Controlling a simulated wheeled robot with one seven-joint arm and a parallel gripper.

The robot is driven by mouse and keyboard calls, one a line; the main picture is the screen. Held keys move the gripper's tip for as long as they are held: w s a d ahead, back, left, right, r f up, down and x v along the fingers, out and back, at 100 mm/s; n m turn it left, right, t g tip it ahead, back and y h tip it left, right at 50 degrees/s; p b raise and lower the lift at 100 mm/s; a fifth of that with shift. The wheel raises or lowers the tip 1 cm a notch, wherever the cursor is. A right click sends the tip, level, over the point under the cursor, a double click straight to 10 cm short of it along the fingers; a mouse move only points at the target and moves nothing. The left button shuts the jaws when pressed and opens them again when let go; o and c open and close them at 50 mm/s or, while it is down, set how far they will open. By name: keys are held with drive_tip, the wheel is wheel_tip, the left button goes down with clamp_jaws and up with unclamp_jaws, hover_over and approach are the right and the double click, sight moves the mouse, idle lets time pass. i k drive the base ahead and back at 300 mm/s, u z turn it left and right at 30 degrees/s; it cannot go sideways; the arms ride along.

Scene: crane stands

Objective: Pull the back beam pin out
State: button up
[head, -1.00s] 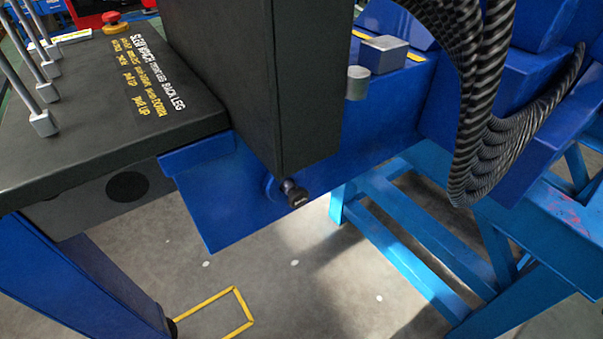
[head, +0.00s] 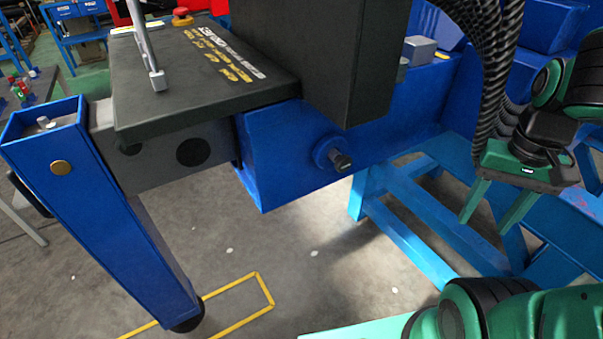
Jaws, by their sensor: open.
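A beam pin (head: 341,161) with a black knob sticks out of a round blue collar on the side of the blue beam (head: 275,150). The pin sits in the beam, and only its knob end shows. I cannot tell from the picture alone whether it is the back one. My gripper (head: 487,226) is at the right, with two green fingers spread apart and pointing down. It is open and empty, well to the right of the pin and not touching it.
A black control panel (head: 250,92) with levers and a red button lies at the upper left. A large black box (head: 345,60) hangs above the pin. A blue leg (head: 130,220) stands at left, a light-blue trestle (head: 400,215) behind. Black hoses (head: 497,60) hang near my gripper.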

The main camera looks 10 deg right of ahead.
sight(343, 163)
drive_tip(key=u, duration=0.9)
drive_tip(key=k, duration=2.1)
drive_tip(key=z, duration=0.8)
drive_tip(key=i, duration=1)
drive_tip(key=u, duration=0.05)
